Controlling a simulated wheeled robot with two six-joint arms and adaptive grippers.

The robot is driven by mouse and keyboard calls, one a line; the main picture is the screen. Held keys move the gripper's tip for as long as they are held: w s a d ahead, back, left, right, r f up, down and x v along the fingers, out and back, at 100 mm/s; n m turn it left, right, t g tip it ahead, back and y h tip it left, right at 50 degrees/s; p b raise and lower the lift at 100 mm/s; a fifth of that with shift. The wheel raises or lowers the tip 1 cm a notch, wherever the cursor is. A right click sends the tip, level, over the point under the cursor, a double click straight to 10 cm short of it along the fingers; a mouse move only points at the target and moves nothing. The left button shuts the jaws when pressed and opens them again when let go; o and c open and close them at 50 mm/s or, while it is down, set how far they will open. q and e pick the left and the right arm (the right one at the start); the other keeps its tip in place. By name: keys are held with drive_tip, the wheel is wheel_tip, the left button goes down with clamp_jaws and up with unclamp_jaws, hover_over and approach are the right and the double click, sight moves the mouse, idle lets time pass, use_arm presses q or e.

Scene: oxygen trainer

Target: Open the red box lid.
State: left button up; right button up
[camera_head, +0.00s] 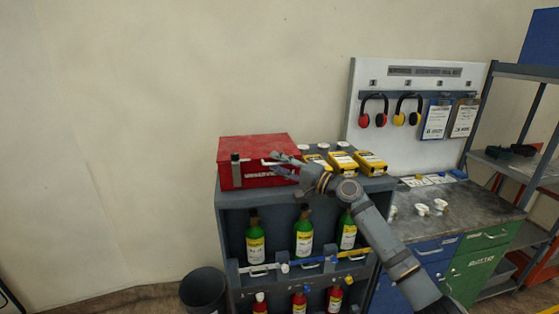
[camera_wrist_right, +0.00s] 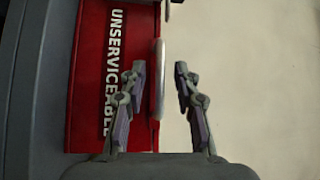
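The red box (camera_head: 258,181) sits on the grey cabinet, with its red lid (camera_head: 255,148) down. White lettering on its front reads "UNSERVICEABLE" in the wrist view. A pale, bar-like handle (camera_wrist_right: 159,85) stands out from the red front (camera_wrist_right: 85,80). My right gripper (camera_head: 279,163) is at the front right of the box. In the wrist view its two fingers (camera_wrist_right: 158,72) are apart, one on each side of the handle, with gaps showing on both sides. A grey upright piece (camera_head: 236,171) is on the box's front left. My left gripper is not in view.
Yellow boxes (camera_head: 343,163) stand right of the red box, near my right arm. Green bottles (camera_head: 303,234) and red bottles fill the cabinet (camera_head: 228,226) shelves below. A dark bin (camera_head: 203,291) stands on the floor at left. The wall above the box is clear.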

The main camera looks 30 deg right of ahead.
clamp_jaws()
drive_tip(key=shift+r, duration=0.1)
idle(0.3)
